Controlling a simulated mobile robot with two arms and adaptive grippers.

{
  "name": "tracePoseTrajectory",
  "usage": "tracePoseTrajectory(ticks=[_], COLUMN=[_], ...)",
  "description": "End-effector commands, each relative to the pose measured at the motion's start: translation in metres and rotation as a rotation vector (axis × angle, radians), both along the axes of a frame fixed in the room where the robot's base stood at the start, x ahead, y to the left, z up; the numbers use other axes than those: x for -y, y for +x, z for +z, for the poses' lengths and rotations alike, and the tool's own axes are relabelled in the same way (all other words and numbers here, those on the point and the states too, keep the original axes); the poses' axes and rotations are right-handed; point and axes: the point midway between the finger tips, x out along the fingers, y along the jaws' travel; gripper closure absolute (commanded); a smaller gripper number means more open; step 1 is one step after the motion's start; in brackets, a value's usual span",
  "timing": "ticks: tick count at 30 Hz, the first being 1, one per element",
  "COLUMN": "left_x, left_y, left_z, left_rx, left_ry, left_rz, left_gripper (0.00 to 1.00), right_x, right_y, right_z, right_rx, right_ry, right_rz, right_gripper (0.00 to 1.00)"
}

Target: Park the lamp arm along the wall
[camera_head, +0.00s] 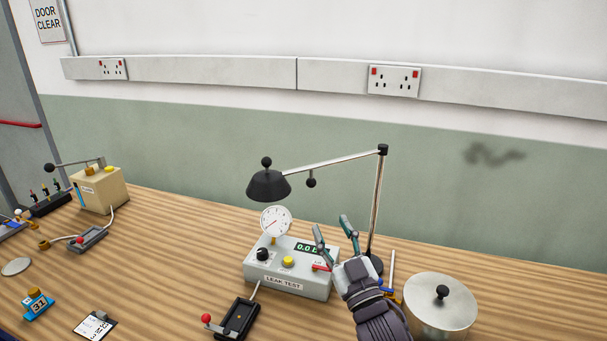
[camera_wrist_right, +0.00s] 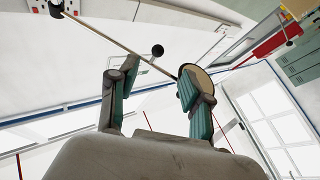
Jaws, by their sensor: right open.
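The desk lamp has a thin metal post (camera_head: 377,205) and a long lamp arm (camera_head: 335,161) reaching left from a black joint. A black shade (camera_head: 268,186) hangs at its left end, above the gauge. A small black knob (camera_head: 311,182) hangs under the arm; it also shows in the right wrist view (camera_wrist_right: 157,50). My right gripper (camera_head: 332,225) is open and empty, left of the post and below the arm and knob. In the right wrist view, the lamp arm (camera_wrist_right: 115,42) crosses beyond the open fingers, and one finger partly hides the shade. My left gripper is not in view.
The leak test box (camera_head: 290,270) with its gauge (camera_head: 276,221) stands beside my right gripper. A lidded metal pot (camera_head: 440,310) stands at the right. The green wall (camera_head: 460,200) runs behind the bench, with sockets (camera_head: 394,80) above. A beige box (camera_head: 98,188) stands far left.

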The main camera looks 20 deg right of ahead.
Motion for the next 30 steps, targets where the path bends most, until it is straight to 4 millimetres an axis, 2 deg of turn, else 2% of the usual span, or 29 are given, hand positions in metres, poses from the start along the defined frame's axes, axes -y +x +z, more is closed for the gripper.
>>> tracePoseTrajectory(ticks=[5, 12, 18, 24, 30], left_x=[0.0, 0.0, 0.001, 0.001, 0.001], left_y=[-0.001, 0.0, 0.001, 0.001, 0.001], left_z=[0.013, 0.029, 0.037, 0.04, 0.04], left_rx=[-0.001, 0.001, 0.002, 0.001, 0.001], left_ry=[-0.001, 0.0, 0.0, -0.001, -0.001], left_rz=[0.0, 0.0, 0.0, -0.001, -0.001], left_gripper=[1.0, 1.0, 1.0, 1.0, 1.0], right_x=[-0.003, -0.008, -0.011, -0.012, -0.012], right_y=[0.027, 0.076, 0.106, 0.12, 0.121], right_z=[0.016, 0.036, 0.046, 0.05, 0.05], right_rx=[0.004, 0.004, 0.003, 0.002, 0.002], right_ry=[0.001, 0.001, 0.001, 0.0, 0.0], right_rz=[0.001, 0.001, 0.001, 0.0, 0.0], right_gripper=[0.51, 0.51, 0.51, 0.51, 0.51])
